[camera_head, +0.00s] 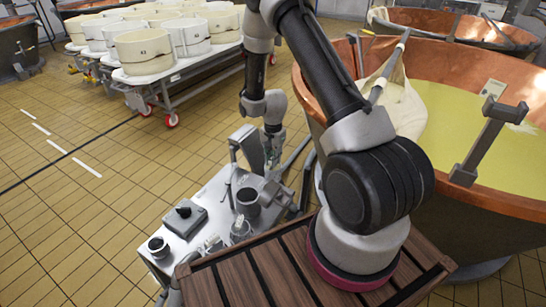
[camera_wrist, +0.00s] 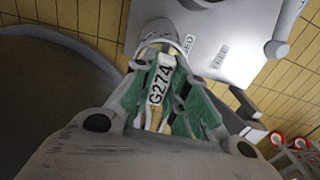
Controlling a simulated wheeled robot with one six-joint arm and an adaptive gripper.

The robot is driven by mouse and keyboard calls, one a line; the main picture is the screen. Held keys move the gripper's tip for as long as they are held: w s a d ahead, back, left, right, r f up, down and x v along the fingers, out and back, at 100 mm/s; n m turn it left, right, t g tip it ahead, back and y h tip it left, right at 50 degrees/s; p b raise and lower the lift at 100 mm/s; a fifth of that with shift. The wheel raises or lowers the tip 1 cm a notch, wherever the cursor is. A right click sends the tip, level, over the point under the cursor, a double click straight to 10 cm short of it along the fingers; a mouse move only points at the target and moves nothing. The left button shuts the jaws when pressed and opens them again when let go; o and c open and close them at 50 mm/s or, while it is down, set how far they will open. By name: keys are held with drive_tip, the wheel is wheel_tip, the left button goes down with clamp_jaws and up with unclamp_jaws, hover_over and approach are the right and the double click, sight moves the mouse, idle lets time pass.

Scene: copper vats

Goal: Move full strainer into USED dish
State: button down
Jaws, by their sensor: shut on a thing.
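My gripper (camera_wrist: 165,90) is shut on a pale, narrow piece labelled G274 (camera_wrist: 160,85), between its green-padded fingers. I take it to be the strainer's handle; the rest of the strainer is mostly hidden, so I cannot tell its contents. A round, pale-rimmed shape (camera_wrist: 157,30) shows just beyond the fingertips; I cannot tell if it is the strainer or a dish. A label ending in "ED" (camera_wrist: 188,44) lies beside it on the white surface, and another label (camera_wrist: 221,57) lies further right. In the head view my gripper (camera_head: 273,150) is over the back of the small white worktable (camera_head: 205,190).
On the worktable stand a dark cup (camera_head: 247,202), a grey box with a black knob (camera_head: 185,215), a second dark cup (camera_head: 158,247) and small glassware (camera_head: 240,230). A copper vat (camera_head: 450,60) of yellow liquid is at right. Tiled floor is clear at left.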

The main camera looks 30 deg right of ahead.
drive_tip(key=shift+f, duration=3.55)
drive_tip(key=shift+f, duration=0.65)
drive_tip(key=c, duration=1.3)
unclamp_jaws()
drive_tip(key=shift+c, duration=0.2)
drive_tip(key=shift+r, duration=0.1)
